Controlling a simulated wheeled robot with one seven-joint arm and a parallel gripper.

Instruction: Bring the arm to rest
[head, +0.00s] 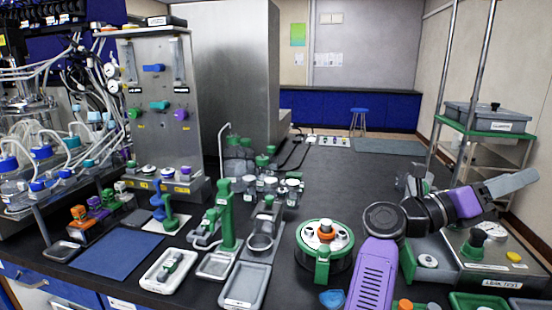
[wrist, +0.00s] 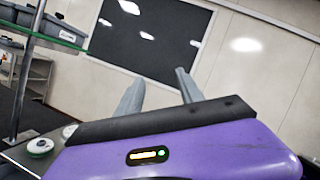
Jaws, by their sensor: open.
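My arm reaches in from the bottom right of the head view, with a purple link, a dark joint and a purple hand. Beyond the fingers are a pale wall and a dark panel (wrist: 150,40). The gripper touches nothing that I can see.
A green-edged shelf rack (head: 480,130) with a grey lidded tray (head: 487,117) stands behind the gripper. A round green-rimmed vessel (head: 325,245) sits left of the arm. Bottles, stands and trays crowd the bench further left. The bench's middle back (head: 345,185) is clear.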

